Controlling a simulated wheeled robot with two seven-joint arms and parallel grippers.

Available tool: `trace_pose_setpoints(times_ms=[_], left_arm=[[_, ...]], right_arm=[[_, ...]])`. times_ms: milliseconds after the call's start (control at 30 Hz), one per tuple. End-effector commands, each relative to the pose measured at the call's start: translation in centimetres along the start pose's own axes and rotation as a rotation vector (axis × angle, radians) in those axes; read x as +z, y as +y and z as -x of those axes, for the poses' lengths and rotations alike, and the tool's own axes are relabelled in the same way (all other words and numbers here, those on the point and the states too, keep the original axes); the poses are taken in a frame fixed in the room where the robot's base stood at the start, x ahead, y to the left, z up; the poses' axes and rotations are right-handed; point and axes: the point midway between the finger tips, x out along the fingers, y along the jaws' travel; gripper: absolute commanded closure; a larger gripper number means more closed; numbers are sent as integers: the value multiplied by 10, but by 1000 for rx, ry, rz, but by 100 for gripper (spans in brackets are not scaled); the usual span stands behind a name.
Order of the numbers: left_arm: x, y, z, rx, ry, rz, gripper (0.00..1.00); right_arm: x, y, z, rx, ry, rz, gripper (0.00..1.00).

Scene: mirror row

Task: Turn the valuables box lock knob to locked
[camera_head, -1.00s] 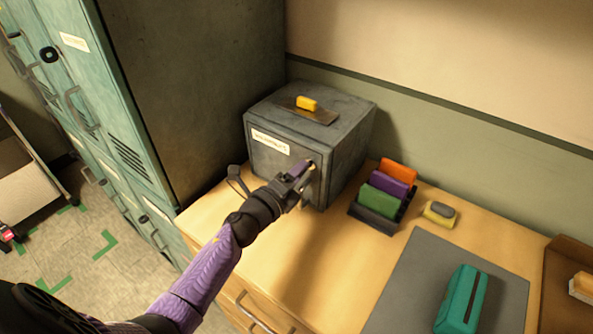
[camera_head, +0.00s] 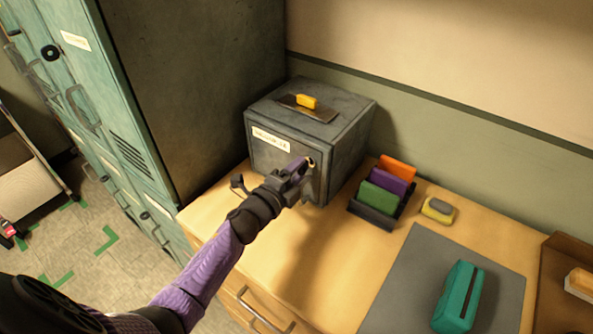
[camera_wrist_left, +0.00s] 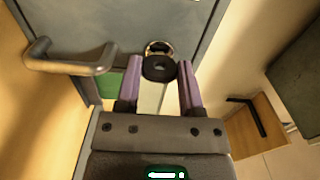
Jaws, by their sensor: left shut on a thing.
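The valuables box (camera_head: 270,165) is a dark grey metal box with a white label, standing on the wooden counter against the locker. My left gripper (camera_head: 305,165) is at the right side of its front face, shut on the lock knob (camera_head: 312,162). In the left wrist view the black round knob (camera_wrist_left: 159,68) with a brass ring behind it sits between the purple fingers of my left gripper (camera_wrist_left: 161,80). The knob's pointing direction cannot be told. The box's grey handle (camera_wrist_left: 70,62) shows at the left in the wrist view. My right gripper is not in view.
A yellow block (camera_head: 307,101) lies on a plate on top of the box. A rack (camera_head: 372,216) with orange, purple and green items stands to the right. A sponge (camera_head: 438,210), grey mat (camera_head: 405,290) and teal case (camera_head: 460,297) lie farther right. Teal lockers (camera_head: 110,130) stand left.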

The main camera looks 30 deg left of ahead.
Motion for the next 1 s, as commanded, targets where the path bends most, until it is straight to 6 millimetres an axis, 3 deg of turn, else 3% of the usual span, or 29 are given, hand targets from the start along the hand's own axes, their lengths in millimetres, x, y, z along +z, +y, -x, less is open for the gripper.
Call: trace_pose_setpoints(times_ms=[133, 167, 300, 333, 667, 1000], left_arm=[[0, 1, 0, 1, -1, 2, 100], [0, 0, 0, 1, -1, 2, 49], [0, 0, 0, 1, 0, 1, 20], [0, 0, 0, 1, 0, 1, 16], [0, 0, 5, 2, 0, 0, 16], [0, 0, 78, 3, -1, 1, 16]], right_arm=[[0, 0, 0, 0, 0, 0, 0], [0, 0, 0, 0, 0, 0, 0], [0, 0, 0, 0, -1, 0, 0], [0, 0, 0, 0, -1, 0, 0], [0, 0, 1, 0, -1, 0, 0], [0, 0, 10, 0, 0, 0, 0]])
